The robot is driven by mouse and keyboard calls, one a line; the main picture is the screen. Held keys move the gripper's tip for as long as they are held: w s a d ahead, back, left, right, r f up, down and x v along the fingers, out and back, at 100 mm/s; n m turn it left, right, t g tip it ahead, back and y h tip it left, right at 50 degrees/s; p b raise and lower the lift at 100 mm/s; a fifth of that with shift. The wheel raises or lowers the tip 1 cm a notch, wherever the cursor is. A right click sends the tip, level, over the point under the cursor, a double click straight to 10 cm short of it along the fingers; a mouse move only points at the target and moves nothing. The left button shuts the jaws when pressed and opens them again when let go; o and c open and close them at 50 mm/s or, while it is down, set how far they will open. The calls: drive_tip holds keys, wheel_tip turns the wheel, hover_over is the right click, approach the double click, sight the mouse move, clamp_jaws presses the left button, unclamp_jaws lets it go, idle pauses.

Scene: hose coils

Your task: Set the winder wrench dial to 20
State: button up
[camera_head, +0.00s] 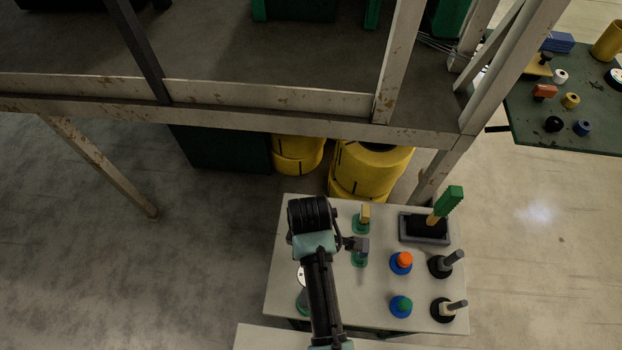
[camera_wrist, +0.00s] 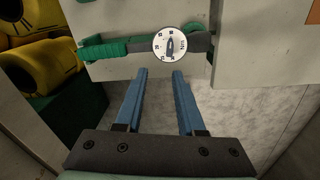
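The winder wrench dial (camera_wrist: 170,44) is a round white face with small dark marks and a dark blue pointer, in the upper middle of the wrist view. The pointer lies roughly upright in that view; the numbers are too small to read. The wrench's green handle (camera_wrist: 108,50) extends left of the dial, with a dark grey part to its right. A white round edge, likely the dial (camera_head: 301,276), shows left of my arm in the head view, mostly hidden. My gripper (camera_wrist: 162,72) is open and empty, its two blue fingers just short of the dial and apart from it.
The pale panel (camera_head: 285,225) also carries an orange-topped knob (camera_head: 402,259), a green-topped knob (camera_head: 401,305), grey levers (camera_head: 454,257) and a green-handled lever (camera_head: 447,202). Yellow drums (camera_head: 372,168) stand behind it. A dark green table (camera_head: 530,120) with several small objects stands at right.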

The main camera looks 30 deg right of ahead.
drive_tip(key=shift+s+a+f+g+b, duration=0.1)
drive_tip(key=shift+s+f, duration=0.15)
drive_tip(key=shift+f, duration=0.3)
drive_tip(key=shift+s+d+f+g+b, duration=0.15)
drive_tip(key=shift+s+f, duration=0.15)
drive_tip(key=shift+f, duration=0.2)
drive_tip(key=shift+s+a+f+g+b, duration=0.15)
drive_tip(key=shift+s+f, duration=0.1)
drive_tip(key=shift+f, duration=0.3)
drive_tip(key=shift+f+b, duration=3)
drive_tip(key=shift+f, duration=0.1)
